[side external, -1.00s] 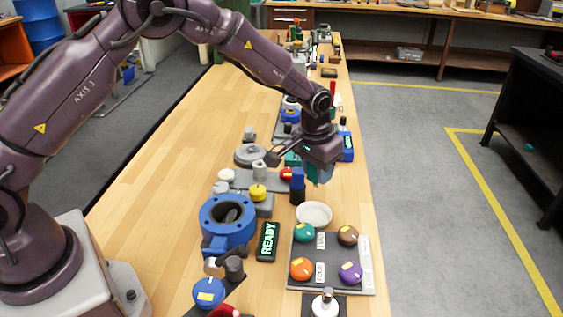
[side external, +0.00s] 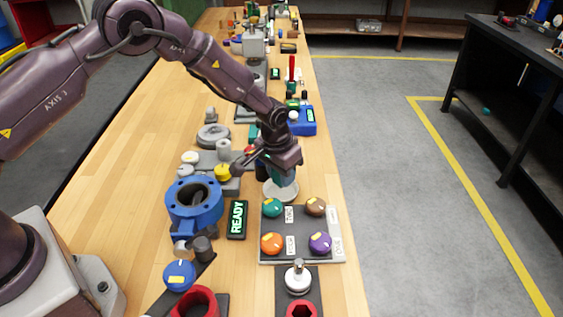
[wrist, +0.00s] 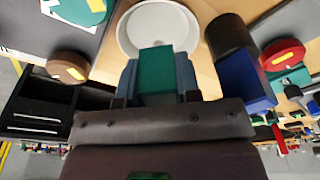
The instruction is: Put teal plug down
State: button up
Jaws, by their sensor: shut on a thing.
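The teal plug (wrist: 157,70) is a block-like piece held between the two bluish fingers of my gripper (wrist: 158,88) in the wrist view. The white round dish (wrist: 181,28) lies just beyond the plug there, and the plug overlaps its near rim. In the side view my gripper (side external: 283,182) points down at the dish (side external: 281,193), close above it. The fingers hide most of the plug there, and I cannot tell whether the plug touches the dish.
A dark tray (side external: 290,231) with teal, brown, orange and purple round knobs lies in front of the dish. A READY sign (side external: 237,220) and blue flanged valve body (side external: 194,212) stand left. A blue block (wrist: 243,82) and dark cylinder (wrist: 229,38) stand close right in the wrist view.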

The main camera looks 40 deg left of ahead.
jog(key=shift+f, duration=0.5)
jog(key=o, duration=1.1)
jog(key=shift+r, duration=0.1)
notch_tip(320, 180, up, 7)
jog(key=shift+f, duration=0.1)
